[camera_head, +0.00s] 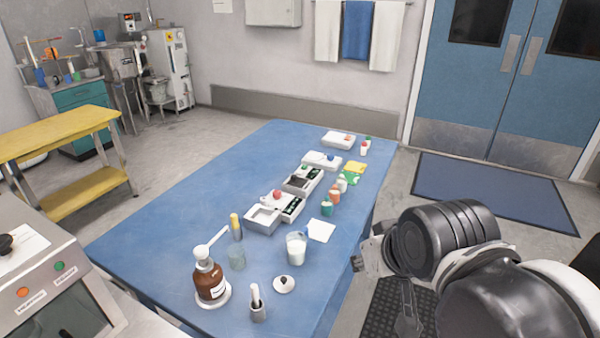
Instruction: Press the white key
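A row of small white devices runs along the right part of the blue table (165,225). One near device (281,205) has a red knob and a dark panel, with an open white tray (264,219) at its front. I cannot make out which part is the white key. My gripper (376,258) is at the right, beside the table's right edge and apart from the devices. Its fingers are too unclear to judge.
Small coloured cups (334,197) line the devices' right side. The table's left part is clear.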

